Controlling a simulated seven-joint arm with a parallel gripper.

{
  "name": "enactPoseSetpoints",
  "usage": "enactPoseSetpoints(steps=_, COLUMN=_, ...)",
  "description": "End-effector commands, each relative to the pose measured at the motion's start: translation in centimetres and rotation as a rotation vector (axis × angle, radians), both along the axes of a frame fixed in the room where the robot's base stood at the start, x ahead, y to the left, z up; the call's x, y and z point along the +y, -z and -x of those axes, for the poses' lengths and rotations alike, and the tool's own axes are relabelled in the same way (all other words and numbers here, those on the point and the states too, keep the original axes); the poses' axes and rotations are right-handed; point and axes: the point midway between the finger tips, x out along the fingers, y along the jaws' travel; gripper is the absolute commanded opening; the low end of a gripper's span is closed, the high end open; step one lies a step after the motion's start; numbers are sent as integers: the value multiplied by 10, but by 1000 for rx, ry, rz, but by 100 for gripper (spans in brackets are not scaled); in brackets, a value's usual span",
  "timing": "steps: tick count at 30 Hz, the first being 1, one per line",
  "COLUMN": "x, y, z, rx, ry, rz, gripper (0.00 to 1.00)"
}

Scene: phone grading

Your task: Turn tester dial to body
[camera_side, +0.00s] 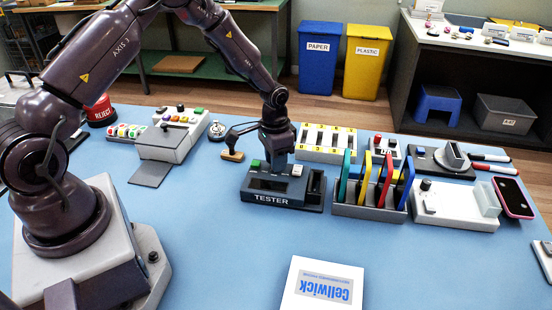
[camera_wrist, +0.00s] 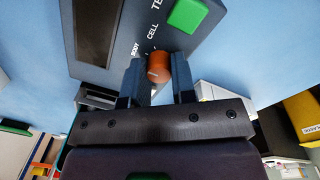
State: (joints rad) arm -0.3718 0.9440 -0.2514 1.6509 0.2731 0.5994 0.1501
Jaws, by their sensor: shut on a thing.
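The dark blue-grey tester (camera_side: 268,198) stands on the blue table in the middle of the side view. Its face also shows in the wrist view (camera_wrist: 120,67), with a dark screen, a green button (camera_wrist: 188,14) and the printed words BODY and CELL. The orange-brown dial (camera_wrist: 155,67) sits close to these words and has a short pale mark. I cannot tell surely which word the mark faces. My gripper (camera_wrist: 158,78) has its two fingers closed on either side of the dial. In the side view my gripper (camera_side: 279,163) is over the tester's back edge and hides the dial.
A rack of coloured upright panels (camera_side: 369,210) stands close to the tester's right. A yellow-topped tray (camera_side: 325,146) is behind it. A wooden-handled stamp-like tool (camera_side: 232,156) is at its left back. A white Cellwick box (camera_side: 318,287) lies in front; the table at front left is clear.

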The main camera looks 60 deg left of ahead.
Motion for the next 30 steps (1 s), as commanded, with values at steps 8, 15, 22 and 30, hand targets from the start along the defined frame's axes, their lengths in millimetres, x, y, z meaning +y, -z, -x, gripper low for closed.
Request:
enactPoseSetpoints(steps=8, x=0, y=-1, z=0, rx=1, ry=-1, rz=0, gripper=50)
enactPoseSetpoints(steps=15, x=0, y=-3, z=0, rx=0, ry=-1, rz=0, gripper=50)
enactPoseSetpoints(steps=22, x=3, y=-39, z=-2, rx=-6, ry=-2, rz=-2, gripper=50)
enactPoseSetpoints(steps=30, x=5, y=-98, z=-2, rx=-3, ry=-2, rz=-2, gripper=50)
